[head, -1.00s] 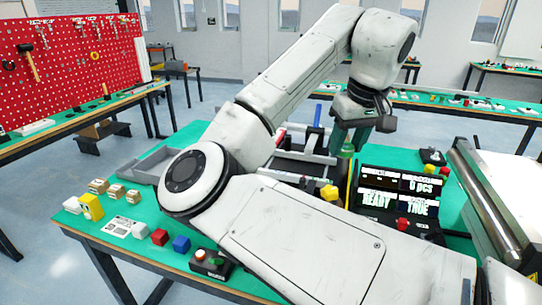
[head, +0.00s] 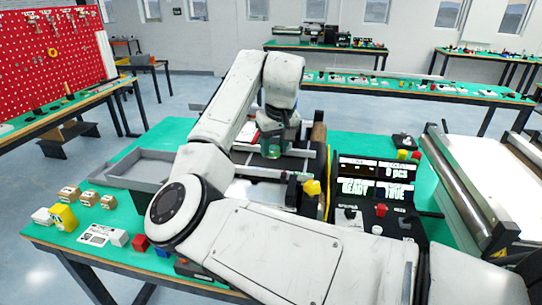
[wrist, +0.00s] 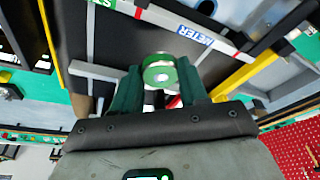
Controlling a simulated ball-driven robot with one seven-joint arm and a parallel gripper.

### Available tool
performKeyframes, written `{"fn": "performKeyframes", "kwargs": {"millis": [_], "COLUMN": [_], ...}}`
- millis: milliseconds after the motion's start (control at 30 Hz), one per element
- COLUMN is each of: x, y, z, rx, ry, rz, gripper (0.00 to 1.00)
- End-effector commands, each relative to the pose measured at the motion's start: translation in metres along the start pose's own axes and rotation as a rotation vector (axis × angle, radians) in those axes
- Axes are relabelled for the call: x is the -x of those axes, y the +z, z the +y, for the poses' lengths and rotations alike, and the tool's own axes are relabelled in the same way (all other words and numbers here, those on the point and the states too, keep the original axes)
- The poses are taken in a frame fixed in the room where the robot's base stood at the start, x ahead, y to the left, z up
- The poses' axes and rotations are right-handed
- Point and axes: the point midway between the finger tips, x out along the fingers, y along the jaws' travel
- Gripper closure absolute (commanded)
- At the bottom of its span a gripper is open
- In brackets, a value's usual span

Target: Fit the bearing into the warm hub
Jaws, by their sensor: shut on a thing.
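My gripper (wrist: 158,95) is shut on a round green piece (wrist: 160,58) with a pale metallic face and a hole in its middle. I cannot tell for sure that this is the bearing. In the head view my gripper (head: 271,150) hangs over the mini conveyor (head: 238,190) on the green table, and the held piece is small and unclear. In the wrist view the piece sits between the two dark green fingers, above the dark belt. I cannot make out the warm hub; my arm covers part of the table.
A display (head: 371,182) reading READY and TRUE stands right of the conveyor. A yellow knob (head: 311,188) is near it. A grey tray (head: 140,170) lies at the left, with small boxes (head: 88,198) in front. A large roller conveyor (head: 480,195) stands at the right.

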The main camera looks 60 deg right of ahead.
Motion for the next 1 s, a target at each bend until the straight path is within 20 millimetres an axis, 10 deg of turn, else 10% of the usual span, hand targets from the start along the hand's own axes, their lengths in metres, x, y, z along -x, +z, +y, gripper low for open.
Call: {"fn": "performKeyframes", "kwargs": {"millis": [833,867,1000], "x": [-0.048,-0.048,-0.048], "y": [0.003,0.003,0.002], "z": [-0.004,-0.004,-0.004], "rx": [0.0,0.0,0.0], "ry": [0.001,0.0,0.0], "rz": [0.001,0.001,0.001], "gripper": [0.89,0.55,0.46]}}
